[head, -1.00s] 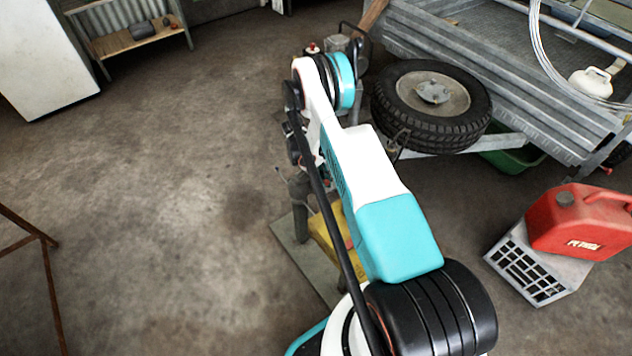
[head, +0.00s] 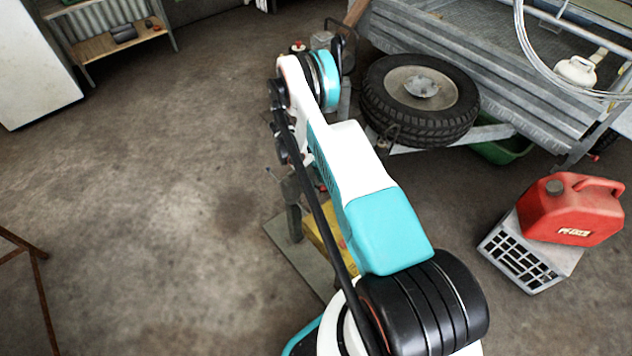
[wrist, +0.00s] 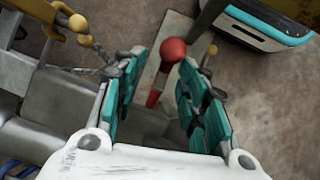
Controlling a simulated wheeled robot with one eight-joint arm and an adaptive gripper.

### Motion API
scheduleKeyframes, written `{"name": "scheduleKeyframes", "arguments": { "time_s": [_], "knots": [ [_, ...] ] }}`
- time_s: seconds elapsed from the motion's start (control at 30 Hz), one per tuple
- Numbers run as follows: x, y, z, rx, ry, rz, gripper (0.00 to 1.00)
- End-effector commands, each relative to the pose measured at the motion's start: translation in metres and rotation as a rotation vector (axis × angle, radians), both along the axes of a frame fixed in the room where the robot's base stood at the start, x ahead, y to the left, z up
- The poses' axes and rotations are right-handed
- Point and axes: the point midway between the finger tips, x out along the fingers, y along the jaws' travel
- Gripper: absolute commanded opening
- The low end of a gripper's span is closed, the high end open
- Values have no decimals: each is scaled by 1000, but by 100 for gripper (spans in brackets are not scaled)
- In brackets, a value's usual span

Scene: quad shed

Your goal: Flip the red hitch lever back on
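The red hitch lever shows in the wrist view as a red rod (wrist: 154,98) with a round red knob (wrist: 173,50). My gripper (wrist: 162,62) is open, with its teal-padded fingers on either side of the lever. The knob lies between the fingertips in the picture, nearer the right finger. I cannot tell whether either finger touches it. The lever's lower end is hard to make out between the fingers. In the head view my arm hides the gripper and the lever.
Chain and grey metal hitch parts (wrist: 65,95) lie left of my gripper. A trailer (head: 450,65) with a spare tyre (head: 420,98) stands beyond my arm. A red fuel can (head: 570,210) rests on a grey crate (head: 522,258) at right. The floor at left is largely open.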

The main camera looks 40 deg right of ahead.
Motion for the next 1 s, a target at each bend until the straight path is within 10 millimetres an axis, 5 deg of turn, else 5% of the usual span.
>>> {"name": "scheduleKeyframes", "arguments": {
  "time_s": [0.53, 1.0],
  "knots": [
    [33, 12, 56, -2, -9, 4, 38],
    [38, 13, 63, -2, -11, 4, 38]
  ]
}}
